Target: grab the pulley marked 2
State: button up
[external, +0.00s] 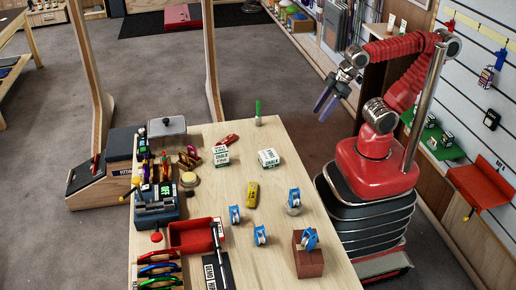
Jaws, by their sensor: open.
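Several blue pulleys are on the wooden table in the external view. One pulley (235,214) is left of the others, and a second pulley (260,235) stands nearer the camera. A third pulley (294,197) is on or against a small round grey piece (293,210). A fourth pulley (309,239) is on top of a reddish-brown block (308,263). The number marks are too small to read, so I cannot tell which is 2. My gripper (321,112) is open and empty, raised beyond the table's right side, well apart from all the pulleys.
Two chalk boxes (268,158) (220,155) stand farther back on the table (275,133). A yellow item (252,193) lies mid-table. A red tray (192,234) and several carabiners (159,270) crowd the left side. A green upright item (258,110) stands at the far edge.

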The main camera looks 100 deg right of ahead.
jog(key=shift+o, duration=0.4)
dwell(0.3)
jog(key=w+a+f+m+g+y, duration=0.1)
jog(key=w+a+f+m+g, duration=0.2)
jog(key=w+a, duration=1.25)
jog(key=w+a+f+m+g+y, duration=0.2)
jog(key=w+a+m, duration=0.1)
jog(key=w+a, duration=1.25)
jog(key=w+a+r+m+g+y, duration=0.1)
jog(key=w+a+r+m, duration=0.3)
jog(key=m, duration=0.7)
jog(key=shift+w+a+r+y, duration=0.25)
jog(key=shift+a+r+y, duration=0.05)
jog(key=shift+a+r, duration=0.9)
jog(key=shift+f, duration=0.1)
